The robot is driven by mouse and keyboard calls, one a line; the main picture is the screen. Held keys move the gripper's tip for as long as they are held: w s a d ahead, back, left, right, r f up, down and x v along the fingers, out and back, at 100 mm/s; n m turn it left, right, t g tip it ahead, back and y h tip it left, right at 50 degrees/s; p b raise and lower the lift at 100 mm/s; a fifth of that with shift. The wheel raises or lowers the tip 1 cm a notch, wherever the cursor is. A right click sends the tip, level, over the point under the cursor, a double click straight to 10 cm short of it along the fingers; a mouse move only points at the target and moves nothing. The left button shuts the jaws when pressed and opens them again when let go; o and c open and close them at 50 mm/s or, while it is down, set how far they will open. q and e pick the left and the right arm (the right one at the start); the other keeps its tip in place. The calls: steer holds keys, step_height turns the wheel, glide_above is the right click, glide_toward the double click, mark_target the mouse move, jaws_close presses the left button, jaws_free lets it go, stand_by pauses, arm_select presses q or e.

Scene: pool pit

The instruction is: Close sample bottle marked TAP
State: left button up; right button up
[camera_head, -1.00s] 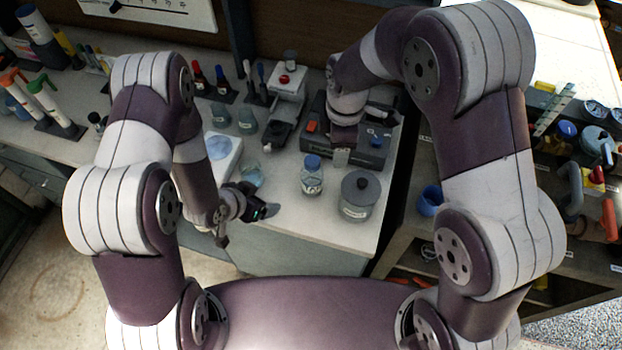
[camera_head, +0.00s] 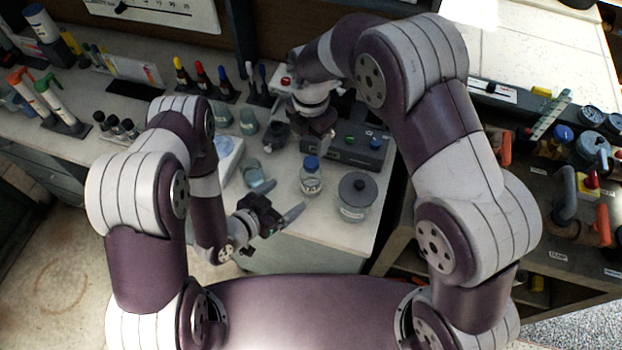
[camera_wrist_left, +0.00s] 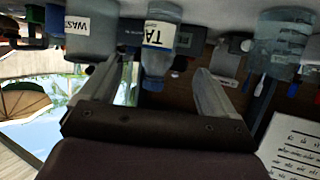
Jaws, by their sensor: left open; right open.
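The sample bottle (camera_head: 311,181) stands upright on the bench, clear, with a blue cap (camera_head: 311,163) on top. I cannot tell how tightly the cap sits. In the left wrist view, which is upside down, the bottle (camera_wrist_left: 160,40) shows a label with the letters "TA" between the fingers. My left gripper (camera_head: 282,205) is open and empty at the bench's front edge, left of the bottle and apart from it. My right gripper (camera_head: 314,143) is open, behind the bottle, pointing down; its fingertips are hard to make out.
A grey lidded jar (camera_head: 355,197) stands close right of the bottle; a waste label (camera_wrist_left: 78,25) shows in the wrist view. A small beaker (camera_head: 253,174) stands to the left. A dark instrument (camera_head: 362,146) is behind. Shelves with valves lie further right.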

mark_target(305, 183)
arm_select(q)
steer(key=x, duration=1.1)
steer(key=shift+w+d, duration=0.2)
steer(key=shift+w, duration=0.05)
arm_select(e)
steer(key=shift+w, duration=0.1)
arm_select(q)
jaws_close()
arm_select(e)
steer(key=shift+f, duration=0.15)
step_height(305, 183, down, 8)
steer(key=shift+r, duration=0.1)
